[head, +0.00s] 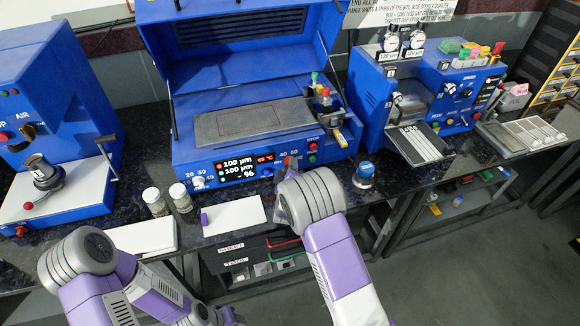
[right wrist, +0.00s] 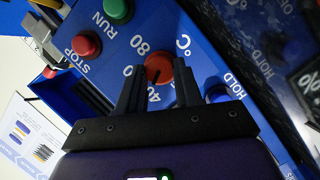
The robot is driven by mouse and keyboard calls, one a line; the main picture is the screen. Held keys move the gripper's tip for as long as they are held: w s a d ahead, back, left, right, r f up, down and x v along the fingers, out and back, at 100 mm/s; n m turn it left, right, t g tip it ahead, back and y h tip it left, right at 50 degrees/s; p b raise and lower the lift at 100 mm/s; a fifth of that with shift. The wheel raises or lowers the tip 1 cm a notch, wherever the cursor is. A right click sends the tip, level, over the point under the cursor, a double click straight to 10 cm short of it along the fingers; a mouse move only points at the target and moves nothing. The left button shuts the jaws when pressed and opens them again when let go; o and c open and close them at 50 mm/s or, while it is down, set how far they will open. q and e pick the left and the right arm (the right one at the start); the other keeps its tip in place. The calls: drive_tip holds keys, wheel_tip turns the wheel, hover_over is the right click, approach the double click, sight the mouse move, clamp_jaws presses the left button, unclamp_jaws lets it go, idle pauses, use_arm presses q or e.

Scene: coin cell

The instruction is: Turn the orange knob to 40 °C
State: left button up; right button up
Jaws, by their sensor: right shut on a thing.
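The orange knob (right wrist: 159,69) is on the blue front panel of the open-lidded machine, beside the printed marks 40 and 80 and the °C label. A dark pointer line shows on its face; its exact setting is hard to read. My right gripper (right wrist: 158,78) is shut on the knob, with one black finger on each side. In the head view my right wrist covers part of the knob (head: 289,162). The machine's display (head: 242,168) shows a small red °C reading, too small to read surely. My left arm is at the lower left; its gripper does not show.
Red stop (right wrist: 86,44) and green run (right wrist: 118,10) buttons sit close to the knob. A blue-capped object (head: 364,172) stands right of my wrist.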

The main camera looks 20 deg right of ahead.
drive_tip(key=shift+n, duration=0.4)
drive_tip(key=shift+h, duration=0.3)
drive_tip(key=o, duration=1)
drive_tip(key=shift+d, duration=0.1)
drive_tip(key=shift+o, duration=0.2)
drive_tip(key=shift+f, duration=0.1)
drive_tip(key=p+v, duration=0.1)
drive_tip(key=v, duration=0.6)
drive_tip(key=shift+s, duration=0.3)
